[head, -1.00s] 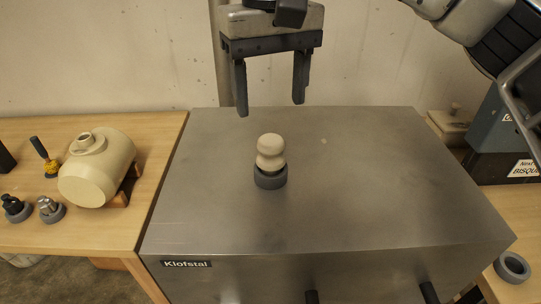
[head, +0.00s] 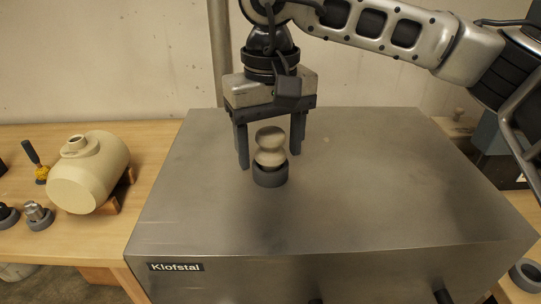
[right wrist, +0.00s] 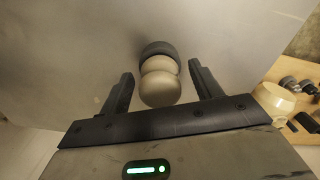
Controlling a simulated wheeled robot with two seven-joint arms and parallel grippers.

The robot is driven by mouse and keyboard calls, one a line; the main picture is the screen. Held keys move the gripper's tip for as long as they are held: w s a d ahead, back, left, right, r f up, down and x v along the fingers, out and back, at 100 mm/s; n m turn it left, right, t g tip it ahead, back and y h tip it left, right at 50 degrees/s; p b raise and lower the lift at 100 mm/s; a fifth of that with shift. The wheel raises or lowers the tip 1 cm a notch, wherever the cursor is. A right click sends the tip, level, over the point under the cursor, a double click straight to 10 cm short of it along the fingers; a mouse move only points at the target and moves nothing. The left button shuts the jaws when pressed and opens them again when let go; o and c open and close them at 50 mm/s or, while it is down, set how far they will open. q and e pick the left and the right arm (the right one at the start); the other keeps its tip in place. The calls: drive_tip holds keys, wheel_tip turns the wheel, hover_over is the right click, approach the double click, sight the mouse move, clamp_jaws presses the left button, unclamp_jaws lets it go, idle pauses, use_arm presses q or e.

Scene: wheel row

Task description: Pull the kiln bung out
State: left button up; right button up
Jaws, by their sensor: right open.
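The kiln bung (head: 270,147) is a pale, rounded knob with a narrow waist. It stands upright in a dark grey ring (head: 270,175) on top of the grey metal kiln (head: 350,200), marked Klofstal. My right gripper (head: 269,160) is open and points down, its two dark fingers on either side of the bung and slightly behind it in the head view. In the right wrist view the bung (right wrist: 159,82) lies between the open fingers (right wrist: 160,85), with a gap on each side. My left gripper is not in view.
A wooden table at left holds a cream jug-like vessel (head: 90,172) on a wooden cradle, a yellow-and-black brush (head: 36,162) and small metal pieces in grey rings (head: 38,216). Another grey ring (head: 527,274) lies at right. The kiln top around the bung is clear.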

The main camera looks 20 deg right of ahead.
sight(270, 132)
clamp_jaws()
drive_tip(key=shift+r, duration=0.1)
drive_tip(key=shift+r+p, duration=0.3)
drive_tip(key=shift+r, duration=0.1)
drive_tip(key=shift+r, duration=0.15)
drive_tip(key=shift+r, duration=0.1)
drive_tip(key=shift+r+p, duration=1.85)
drive_tip(key=shift+r, duration=0.6)
drive_tip(key=shift+r+p, duration=0.4)
drive_tip(key=shift+r, duration=0.85)
